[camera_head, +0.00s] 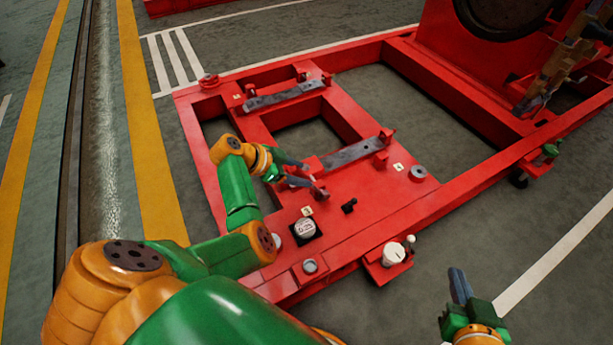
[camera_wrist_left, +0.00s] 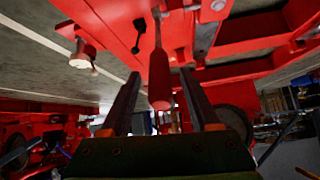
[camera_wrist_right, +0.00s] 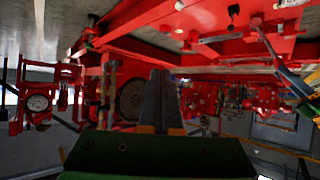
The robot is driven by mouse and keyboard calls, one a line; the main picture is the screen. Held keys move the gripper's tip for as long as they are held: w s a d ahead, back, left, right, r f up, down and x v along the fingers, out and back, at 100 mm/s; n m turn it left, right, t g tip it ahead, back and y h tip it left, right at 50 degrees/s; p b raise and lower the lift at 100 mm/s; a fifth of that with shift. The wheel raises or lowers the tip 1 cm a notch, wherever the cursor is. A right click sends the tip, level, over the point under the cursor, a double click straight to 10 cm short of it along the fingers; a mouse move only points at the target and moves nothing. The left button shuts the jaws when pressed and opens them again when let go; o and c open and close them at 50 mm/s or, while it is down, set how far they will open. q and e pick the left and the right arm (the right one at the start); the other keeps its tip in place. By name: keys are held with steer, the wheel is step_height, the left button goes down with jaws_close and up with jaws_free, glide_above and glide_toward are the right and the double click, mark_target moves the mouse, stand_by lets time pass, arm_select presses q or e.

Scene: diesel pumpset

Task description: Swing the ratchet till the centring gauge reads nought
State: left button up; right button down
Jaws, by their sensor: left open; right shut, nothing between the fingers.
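The ratchet shows in the left wrist view as a red handle (camera_wrist_left: 159,82) on a thin shaft, between the fingers of my open left gripper (camera_wrist_left: 160,90). I cannot tell whether the fingers touch it. In the head view my left gripper (camera_head: 299,172) is low over the red base frame, and its arm and fingers largely hide the handle. A round pale dial with red marks, likely the centring gauge (camera_head: 305,229), sits in a dark square on the frame; its reading is too small to make out. My right gripper (camera_head: 460,286) is shut and empty, right of the frame.
The red base frame (camera_head: 227,197) carries two grey bars (camera_head: 284,96) and a short black lever (camera_head: 349,205). A white cylinder (camera_head: 393,253) stands on a bracket at the frame's near side. Grey floor is clear around my right gripper.

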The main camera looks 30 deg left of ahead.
mark_target(306, 175)
arm_select(q)
steer(key=shift+b+x, duration=0.45)
steer(key=shift+x, duration=0.4)
steer(key=shift+w+d+f+b, duration=0.2)
steer(key=shift+w+f+b, duration=0.15)
steer(key=shift+w+f, duration=0.1)
jaws_close()
arm_select(e)
steer(key=w+a+r+t+y, duration=0.2)
steer(key=r+t, duration=0.5)
steer(key=r, duration=0.5)
steer(key=shift+w+a+r+n, duration=0.2)
steer(key=shift+w+n, duration=0.2)
steer(key=shift+w, duration=0.2)
